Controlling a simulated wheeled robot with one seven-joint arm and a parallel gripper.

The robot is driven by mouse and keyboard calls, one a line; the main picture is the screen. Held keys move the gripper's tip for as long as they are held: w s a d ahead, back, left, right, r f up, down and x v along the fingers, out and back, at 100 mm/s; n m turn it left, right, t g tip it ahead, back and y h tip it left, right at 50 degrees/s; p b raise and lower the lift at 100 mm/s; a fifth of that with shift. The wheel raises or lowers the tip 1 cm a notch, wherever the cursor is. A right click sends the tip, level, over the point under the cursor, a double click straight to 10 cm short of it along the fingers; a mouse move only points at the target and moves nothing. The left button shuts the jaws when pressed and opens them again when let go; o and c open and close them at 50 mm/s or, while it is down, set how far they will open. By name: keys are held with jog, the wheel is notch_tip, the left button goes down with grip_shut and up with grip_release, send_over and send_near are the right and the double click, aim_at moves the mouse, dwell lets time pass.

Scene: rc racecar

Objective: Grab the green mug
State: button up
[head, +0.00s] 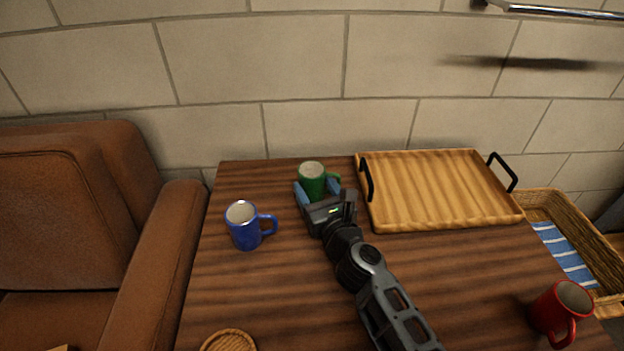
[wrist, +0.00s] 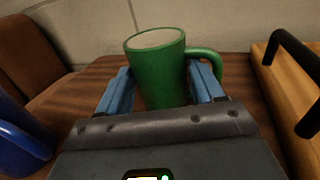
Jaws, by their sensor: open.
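The green mug (head: 311,178) stands upright near the back edge of the wooden table, left of the tray. Its handle points right. In the wrist view the green mug (wrist: 157,70) stands between the two blue fingers of my gripper (wrist: 160,95), with its handle beyond the right finger. In the head view my gripper (head: 318,194) reaches the mug from the front, with one finger on each side. The fingers are open. Whether either finger touches the mug cannot be told.
A blue mug (head: 243,226) stands left of my gripper. A wooden tray (head: 440,190) with black handles lies close on the right. A brick wall rises behind the table.

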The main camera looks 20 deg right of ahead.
jog(key=c, duration=0.9)
jog(key=shift+o, duration=0.2)
jog(key=shift+r, duration=0.15)
